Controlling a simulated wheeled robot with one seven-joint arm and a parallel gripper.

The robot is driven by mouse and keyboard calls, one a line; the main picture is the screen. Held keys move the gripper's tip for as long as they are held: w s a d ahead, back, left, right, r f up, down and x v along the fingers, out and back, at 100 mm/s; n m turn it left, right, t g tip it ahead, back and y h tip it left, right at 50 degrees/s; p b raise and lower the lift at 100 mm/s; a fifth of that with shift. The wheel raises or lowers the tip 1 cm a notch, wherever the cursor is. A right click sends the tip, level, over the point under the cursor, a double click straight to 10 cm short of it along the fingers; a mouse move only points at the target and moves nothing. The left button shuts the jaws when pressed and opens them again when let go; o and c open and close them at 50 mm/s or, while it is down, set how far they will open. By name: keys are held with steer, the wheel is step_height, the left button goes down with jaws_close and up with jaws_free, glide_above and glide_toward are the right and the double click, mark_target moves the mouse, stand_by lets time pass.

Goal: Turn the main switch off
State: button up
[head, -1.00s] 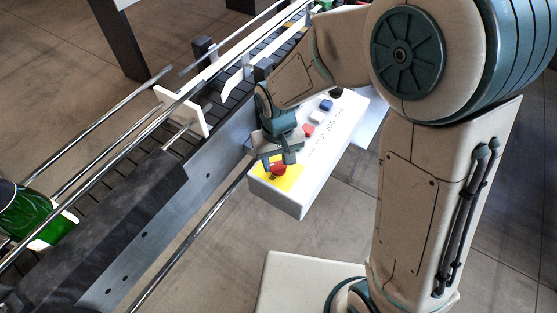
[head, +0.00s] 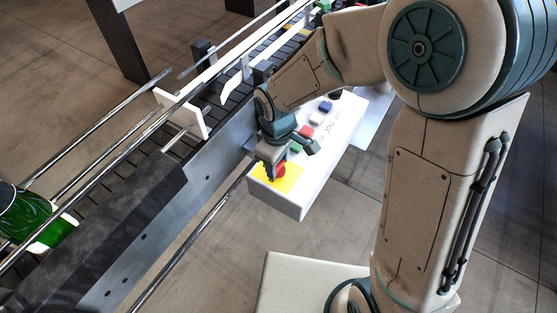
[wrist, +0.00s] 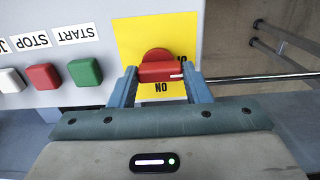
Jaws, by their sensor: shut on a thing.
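The main switch is a red rotary knob (wrist: 158,68) on a yellow plate (wrist: 125,38). In the wrist view its bar lies crosswise, with a white mark at its right end. My gripper (wrist: 160,75) is shut on it, one finger at each end of the bar. A label reading ON upside down shows below the knob; another label to the right is partly hidden. In the head view the knob (head: 280,170) shows beside my gripper (head: 271,174), at the near end of the white control box (head: 285,197).
Green (wrist: 85,71), red (wrist: 42,76) and white (wrist: 10,80) buttons sit left of the plate in the wrist view, with START and STOP labels. The conveyor (head: 190,135) and its rails run along the box's left side. A green bottle (head: 25,215) lies at far left.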

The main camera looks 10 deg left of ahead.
steer(key=shift+a, duration=0.1)
stand_by(0.3)
steer(key=o, duration=1)
step_height(320, 180, up, 14)
steer(key=shift+s+f, duration=0.1)
steer(key=s+d+m+t, duration=0.1)
steer(key=s+d+m, duration=0.1)
steer(key=d+m, duration=0.2)
steer(key=s+d+m+t, duration=0.1)
steer(key=s+d+m, duration=0.2)
steer(key=d, duration=0.8)
steer(key=s+d+r+m+t, duration=0.1)
steer(key=s+d+m, duration=0.1)
steer(key=d+m, duration=0.4)
steer(key=shift+s+d+m, duration=0.25)
steer(key=shift+d+m, duration=0.05)
steer(key=shift+d, duration=0.8)
